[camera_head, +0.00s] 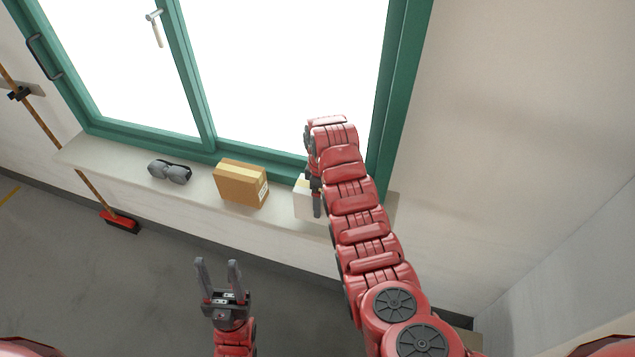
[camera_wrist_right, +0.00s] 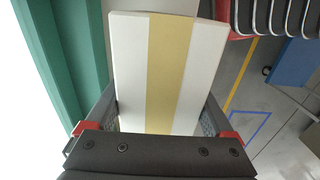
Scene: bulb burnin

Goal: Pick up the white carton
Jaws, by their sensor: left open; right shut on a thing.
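The white carton (camera_head: 302,203) is at the right end of the window sill in the head view, mostly hidden behind my right arm and gripper. In the right wrist view the white carton (camera_wrist_right: 128,60) has a yellow tape stripe along its middle and sits between the two fingers. My right gripper (camera_wrist_right: 163,118) is shut on it, one finger on each side. In the head view my right gripper (camera_head: 316,190) is partly hidden by its own arm. I cannot tell whether the carton touches the sill. My left gripper (camera_head: 219,270) is open and empty, out in front of the sill.
A brown cardboard box (camera_head: 238,184) stands on the sill (camera_head: 133,161) left of the white carton. Grey earmuffs or goggles (camera_head: 170,172) lie further left. A broom (camera_head: 119,221) leans by the wall at the left. The green window frame (camera_head: 403,70) rises behind the sill.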

